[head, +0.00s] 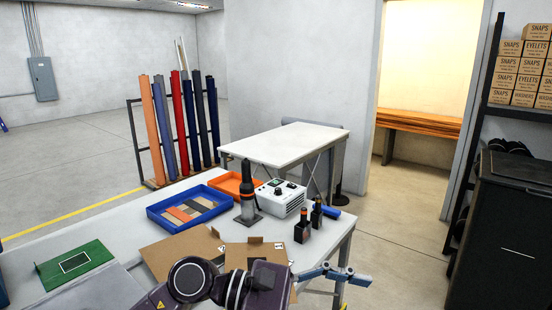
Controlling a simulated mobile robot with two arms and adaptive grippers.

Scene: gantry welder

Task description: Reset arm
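My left arm reaches in from the bottom edge of the head view, with its dark round joints over the front of the white workbench (118,210). Its gripper (356,278), with blue-grey fingers, points to the right past the bench's right edge. My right gripper is not in view.
On the bench are a blue tray (155,219), an orange tray (222,184), a white control box (283,208), a black upright tool (247,184), two small black holders, cardboard pieces (163,256) and a green board (78,264). Open floor (400,240) lies to the right, before a dark cabinet (505,230).

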